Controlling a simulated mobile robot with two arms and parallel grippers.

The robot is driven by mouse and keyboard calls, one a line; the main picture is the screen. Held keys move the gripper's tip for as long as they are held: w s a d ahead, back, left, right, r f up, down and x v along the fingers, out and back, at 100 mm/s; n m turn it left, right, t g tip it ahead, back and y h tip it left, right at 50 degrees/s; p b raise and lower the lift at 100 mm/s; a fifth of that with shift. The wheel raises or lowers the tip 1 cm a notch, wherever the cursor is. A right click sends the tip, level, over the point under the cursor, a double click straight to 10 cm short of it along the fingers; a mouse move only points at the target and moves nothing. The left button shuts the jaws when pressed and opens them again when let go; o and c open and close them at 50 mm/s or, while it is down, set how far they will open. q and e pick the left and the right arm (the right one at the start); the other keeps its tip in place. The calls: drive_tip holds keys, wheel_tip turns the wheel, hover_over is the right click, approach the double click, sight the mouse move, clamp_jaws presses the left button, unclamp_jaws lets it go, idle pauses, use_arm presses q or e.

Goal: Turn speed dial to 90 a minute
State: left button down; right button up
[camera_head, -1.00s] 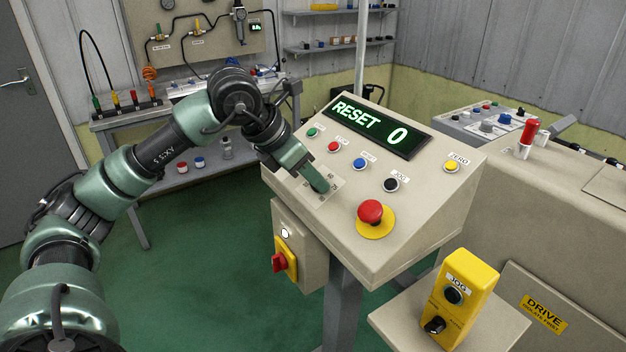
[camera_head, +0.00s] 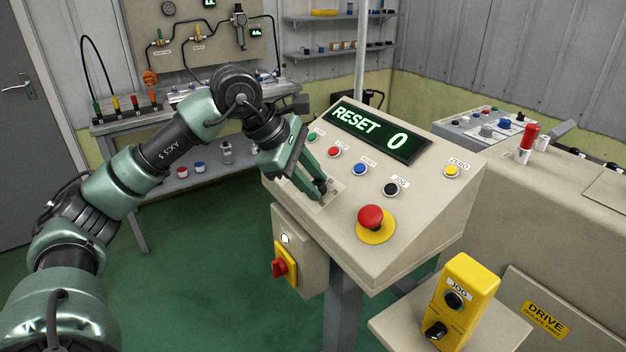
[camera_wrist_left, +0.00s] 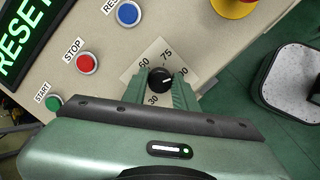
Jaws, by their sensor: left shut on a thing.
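The speed dial (camera_wrist_left: 161,79) is a small round black knob on a pale scale plate (camera_wrist_left: 140,66) in the left wrist view. Printed numbers 30, 60, 75 and 90 ring it. A pale pointer mark on the knob faces the 75-to-90 side; its exact setting is too small to read. My left gripper (camera_wrist_left: 162,84) is shut on the dial, one green finger on each side. In the head view my left gripper (camera_head: 319,190) reaches down onto the sloped console (camera_head: 420,240) and mostly hides the dial. My right gripper is not in view.
The display (camera_head: 382,130) reads RESET 0. Start, stop (camera_head: 334,152), reset (camera_head: 360,164) and jog (camera_head: 391,189) buttons line the panel. A red emergency stop (camera_head: 371,217) stands close to the right of the gripper. A yellow jog box (camera_head: 463,295) sits lower right.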

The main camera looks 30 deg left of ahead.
use_arm(q)
drive_tip(key=shift+m, duration=0.6)
drive_tip(key=c, duration=1.1)
unclamp_jaws()
drive_tip(key=v, duration=0.8)
drive_tip(key=shift+w, duration=0.1)
